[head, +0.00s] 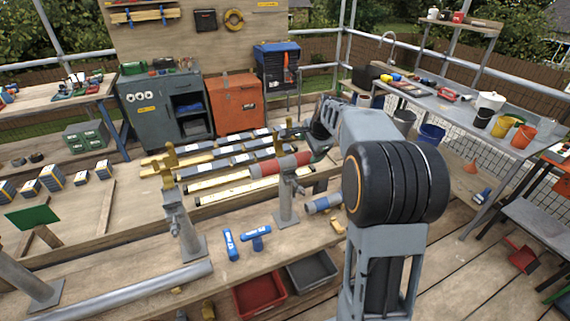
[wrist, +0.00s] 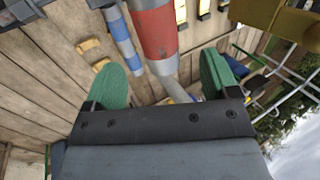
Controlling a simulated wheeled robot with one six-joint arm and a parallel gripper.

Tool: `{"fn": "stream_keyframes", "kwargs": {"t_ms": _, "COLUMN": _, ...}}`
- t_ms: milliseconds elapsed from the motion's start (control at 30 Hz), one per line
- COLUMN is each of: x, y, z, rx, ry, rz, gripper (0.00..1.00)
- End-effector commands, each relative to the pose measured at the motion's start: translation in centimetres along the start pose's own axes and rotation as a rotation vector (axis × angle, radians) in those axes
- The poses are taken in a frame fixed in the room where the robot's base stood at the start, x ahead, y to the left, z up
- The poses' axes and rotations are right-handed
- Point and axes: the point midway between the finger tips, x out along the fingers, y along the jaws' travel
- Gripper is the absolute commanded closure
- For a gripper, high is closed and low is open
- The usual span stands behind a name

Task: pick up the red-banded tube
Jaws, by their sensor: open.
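The red-banded tube (head: 294,163) is grey with a wide red band. In the head view it lies near the top of a metal post (head: 286,204); I cannot tell exactly how it is supported. In the wrist view the red-banded tube (wrist: 154,32) comes down from the top, with its band above the gap between the fingers. My gripper (wrist: 165,88) is open, with a green pad on each side and nothing gripped. In the head view my gripper (head: 318,148) is beside the tube's right end, partly hidden by my arm.
A blue-banded tube (wrist: 124,40) lies to the left of the red one in the wrist view. Another post (head: 182,225) with a yellow fork stands to the left. Blue tools (head: 231,244), a red bin (head: 258,294) and a grey bin (head: 311,271) are in front.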

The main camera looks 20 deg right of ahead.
Motion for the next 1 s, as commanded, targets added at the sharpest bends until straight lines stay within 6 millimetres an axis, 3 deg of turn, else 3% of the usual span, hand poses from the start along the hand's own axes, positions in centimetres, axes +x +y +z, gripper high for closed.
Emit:
{"fn": "stream_keyframes", "kwargs": {"t_ms": 267, "x": 1.8, "y": 0.1, "z": 0.0, "rx": -0.001, "ry": 0.000, "rz": 0.002, "gripper": 0.19}}
{"fn": "stream_keyframes", "kwargs": {"t_ms": 633, "x": 6.1, "y": 0.3, "z": -0.4, "rx": -0.001, "ry": 0.000, "rz": 0.002, "gripper": 0.19}}
{"fn": "stream_keyframes", "kwargs": {"t_ms": 1000, "x": 6.7, "y": 0.3, "z": -0.4, "rx": -0.002, "ry": 0.001, "rz": 0.000, "gripper": 0.21}}
